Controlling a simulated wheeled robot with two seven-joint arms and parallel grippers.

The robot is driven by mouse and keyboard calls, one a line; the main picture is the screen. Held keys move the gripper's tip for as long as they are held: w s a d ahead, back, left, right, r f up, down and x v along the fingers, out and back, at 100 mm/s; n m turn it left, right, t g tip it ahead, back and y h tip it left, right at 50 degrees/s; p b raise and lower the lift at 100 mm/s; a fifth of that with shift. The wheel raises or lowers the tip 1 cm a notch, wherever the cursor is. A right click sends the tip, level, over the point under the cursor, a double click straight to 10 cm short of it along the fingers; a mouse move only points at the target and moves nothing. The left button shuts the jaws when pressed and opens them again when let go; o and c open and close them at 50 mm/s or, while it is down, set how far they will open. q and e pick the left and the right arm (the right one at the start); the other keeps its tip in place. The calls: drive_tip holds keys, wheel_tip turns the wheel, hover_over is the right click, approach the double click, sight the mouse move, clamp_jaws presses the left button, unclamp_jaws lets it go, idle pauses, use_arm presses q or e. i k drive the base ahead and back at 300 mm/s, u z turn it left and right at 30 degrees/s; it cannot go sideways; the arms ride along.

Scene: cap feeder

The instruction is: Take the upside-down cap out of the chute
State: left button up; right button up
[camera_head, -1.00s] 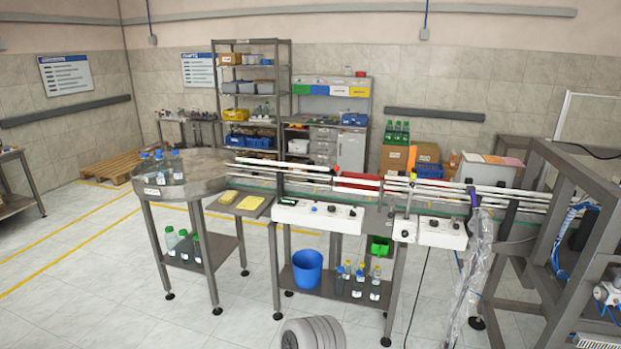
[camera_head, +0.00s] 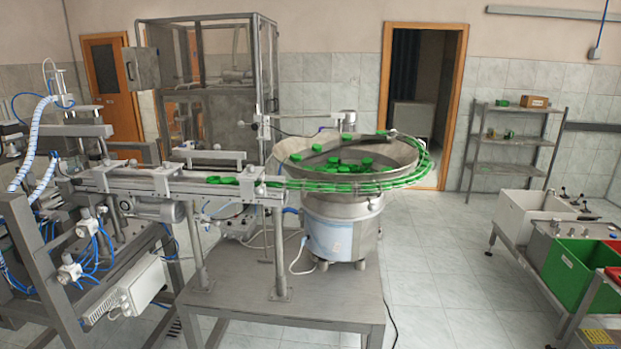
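Green caps lie in the round metal feeder bowl (camera_head: 352,155) at the centre of the view, and more line its outer rail. The chute (camera_head: 235,181) runs left from the bowl to the machine frame, with several green caps (camera_head: 222,180) in a row in it. From here I cannot tell which cap is upside down. Neither of my grippers is in view.
The feeder stands on a grey metal table (camera_head: 300,298). A machine frame with blue hoses (camera_head: 85,245) stands at the left. At the right are a green bin (camera_head: 572,272), a white sink-like tub (camera_head: 530,215) and a shelf rack (camera_head: 512,140). The tiled floor between is clear.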

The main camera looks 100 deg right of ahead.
sight(215, 180)
drive_tip(key=z, duration=3.25)
drive_tip(key=i, duration=0.3)
